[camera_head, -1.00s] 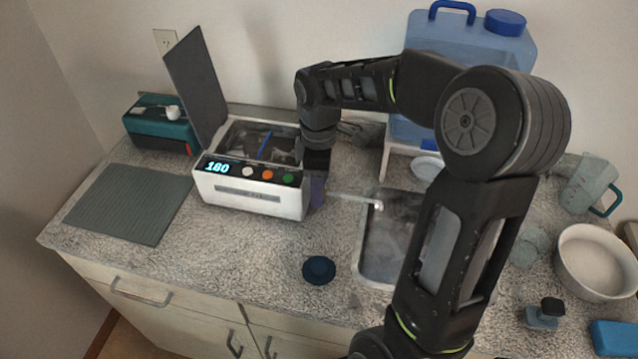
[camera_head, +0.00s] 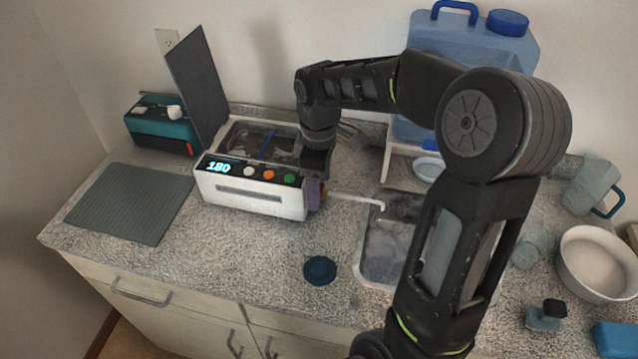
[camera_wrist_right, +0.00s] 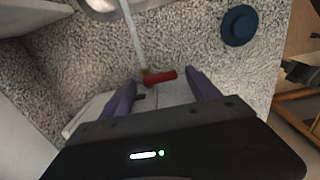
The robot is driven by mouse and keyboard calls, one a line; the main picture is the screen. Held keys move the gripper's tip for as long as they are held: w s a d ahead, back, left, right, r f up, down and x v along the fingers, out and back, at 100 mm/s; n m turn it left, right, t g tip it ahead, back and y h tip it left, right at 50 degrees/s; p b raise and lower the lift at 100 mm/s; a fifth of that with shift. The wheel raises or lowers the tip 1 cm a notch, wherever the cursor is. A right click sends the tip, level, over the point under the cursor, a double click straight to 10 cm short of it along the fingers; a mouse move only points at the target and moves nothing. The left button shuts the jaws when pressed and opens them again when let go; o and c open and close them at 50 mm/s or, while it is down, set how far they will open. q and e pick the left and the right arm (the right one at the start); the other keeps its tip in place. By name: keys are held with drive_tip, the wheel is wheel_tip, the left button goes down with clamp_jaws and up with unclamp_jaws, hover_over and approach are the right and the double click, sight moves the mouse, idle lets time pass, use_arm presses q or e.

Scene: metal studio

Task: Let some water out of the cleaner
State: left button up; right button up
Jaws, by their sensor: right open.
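The cleaner (camera_head: 250,198) is a white box with its dark lid raised, a lit display reading 180 and an open tank. A red valve handle (camera_wrist_right: 160,77) sits at its right side, where a thin pale drain pipe (camera_head: 350,197) runs out to the sink basin (camera_head: 366,262). The pipe also shows in the wrist view (camera_wrist_right: 133,35). My right gripper (camera_wrist_right: 163,88) is open, with its purple fingers on either side of the handle; I cannot tell whether they touch it. In the head view it (camera_head: 316,196) is at the cleaner's right side. My left gripper is out of view.
A dark blue round cap (camera_head: 319,270) lies on the counter in front. A ribbed grey mat (camera_head: 130,204) and a teal box (camera_head: 160,124) are at left. A blue water jug (camera_head: 470,55) stands behind; a white bowl (camera_head: 597,262) is at right.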

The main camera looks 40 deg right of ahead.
wheel_tip(320, 180, up, 8)
drive_tip(key=shift+f+b, duration=0.1)
drive_tip(key=shift+b, duration=0.3)
idle(0.6)
